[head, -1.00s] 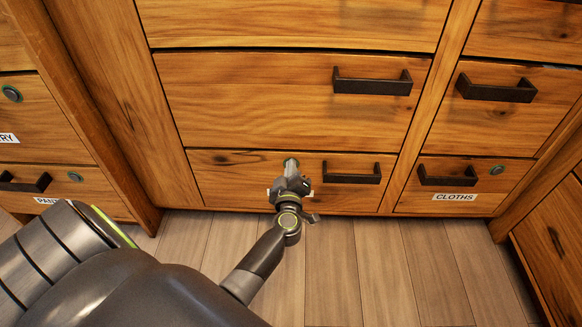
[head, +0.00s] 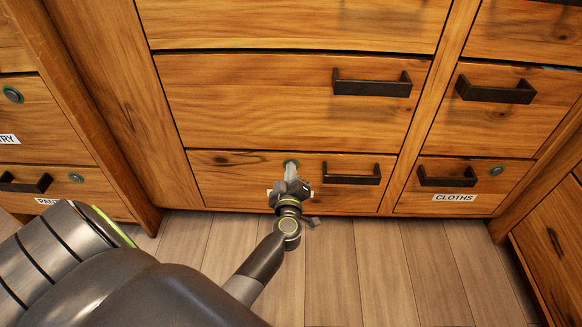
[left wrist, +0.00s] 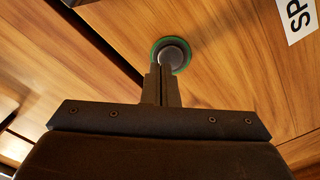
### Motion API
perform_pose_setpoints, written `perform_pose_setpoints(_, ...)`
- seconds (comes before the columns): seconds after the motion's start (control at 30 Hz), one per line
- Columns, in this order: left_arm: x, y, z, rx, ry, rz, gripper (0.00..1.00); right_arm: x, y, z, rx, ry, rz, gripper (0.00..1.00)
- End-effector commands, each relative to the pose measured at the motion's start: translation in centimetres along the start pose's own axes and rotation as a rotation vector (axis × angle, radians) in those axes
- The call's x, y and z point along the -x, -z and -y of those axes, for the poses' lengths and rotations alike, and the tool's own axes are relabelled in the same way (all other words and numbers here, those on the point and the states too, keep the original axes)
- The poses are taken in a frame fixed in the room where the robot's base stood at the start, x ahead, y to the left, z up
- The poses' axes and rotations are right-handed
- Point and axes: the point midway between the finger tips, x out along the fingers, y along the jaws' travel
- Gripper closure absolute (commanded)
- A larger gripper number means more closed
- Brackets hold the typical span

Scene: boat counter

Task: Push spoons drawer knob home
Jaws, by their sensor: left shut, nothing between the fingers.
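The spoons drawer (head: 235,184) is the wide bottom drawer in the middle of the head view, and its front looks about level with the cabinet frame. Its round knob (head: 291,162) has a green ring and sits near the top edge. In the left wrist view the knob (left wrist: 172,52) is dark grey inside the ring, near a white label (left wrist: 298,20) reading "SP". My left gripper (head: 291,174) is shut and empty, its fingertips right in front of the knob. They overlap the knob's lower edge in the left wrist view (left wrist: 164,70); I cannot tell whether they touch it. My right gripper is out of view.
A dark bar handle (head: 351,174) stands out right of the knob on the same drawer. The cloths drawer (head: 420,200) is to the right, pantry drawers (head: 95,183) to the left. Plank floor (head: 380,265) in front is clear.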

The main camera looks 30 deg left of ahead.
Motion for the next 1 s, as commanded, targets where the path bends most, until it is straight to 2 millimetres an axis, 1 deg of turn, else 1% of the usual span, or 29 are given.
perform_pose_setpoints(0.2, 1.2, 0.0, 0.0, 0.001, 0.003, 0.002, 1.00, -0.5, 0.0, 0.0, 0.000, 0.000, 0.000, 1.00)
perform_pose_setpoints(1.0, 5.1, 0.0, 0.1, 0.000, 0.002, 0.002, 1.00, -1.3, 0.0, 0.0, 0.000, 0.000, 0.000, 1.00)
